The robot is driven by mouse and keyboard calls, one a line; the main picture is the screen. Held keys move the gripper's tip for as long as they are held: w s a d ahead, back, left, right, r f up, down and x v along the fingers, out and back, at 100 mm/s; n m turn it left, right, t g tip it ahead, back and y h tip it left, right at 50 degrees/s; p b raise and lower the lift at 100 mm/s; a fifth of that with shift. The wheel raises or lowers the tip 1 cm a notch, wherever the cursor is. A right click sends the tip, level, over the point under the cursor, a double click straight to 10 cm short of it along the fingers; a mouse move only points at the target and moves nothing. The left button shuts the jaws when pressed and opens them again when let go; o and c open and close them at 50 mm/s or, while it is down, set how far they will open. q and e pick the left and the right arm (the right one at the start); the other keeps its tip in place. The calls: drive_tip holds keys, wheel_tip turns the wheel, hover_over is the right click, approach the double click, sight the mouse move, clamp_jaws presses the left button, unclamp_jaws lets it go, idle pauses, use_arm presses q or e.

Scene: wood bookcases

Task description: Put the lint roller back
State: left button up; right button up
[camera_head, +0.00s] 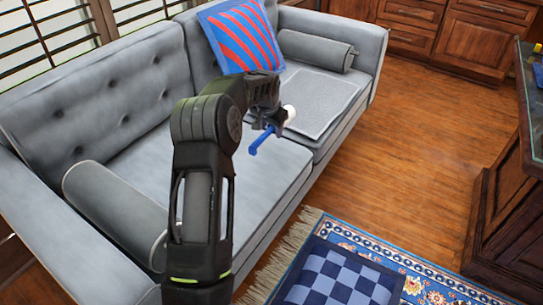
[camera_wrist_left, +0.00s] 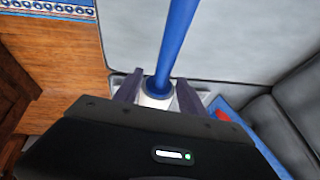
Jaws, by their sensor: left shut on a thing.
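The lint roller has a blue handle (camera_head: 261,141) and a white roll (camera_head: 289,113). My left gripper (camera_head: 268,118) is shut on it and holds it in front of the sofa's seat. In the left wrist view the blue handle (camera_wrist_left: 178,45) runs up out of the picture, and the white roll (camera_wrist_left: 156,97) sits between the two fingers of my left gripper (camera_wrist_left: 156,92). My right gripper is in neither view.
The grey sofa (camera_head: 110,95) carries a striped red and blue cushion (camera_head: 243,38), grey bolsters (camera_head: 115,205) and a grey mat (camera_head: 318,103). A checkered cushion (camera_head: 340,280) lies on the blue rug (camera_head: 400,262). A dark wood table (camera_head: 510,180) stands at the right. Wood floor (camera_head: 420,130) between is clear.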

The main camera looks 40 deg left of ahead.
use_arm(q)
drive_tip(key=shift+f+b, duration=0.6)
drive_tip(key=shift+f, duration=1.75)
drive_tip(key=shift+f+b, duration=0.8)
drive_tip(key=shift+f, duration=1.75)
drive_tip(key=shift+f, duration=0.15)
drive_tip(key=o, duration=1.3)
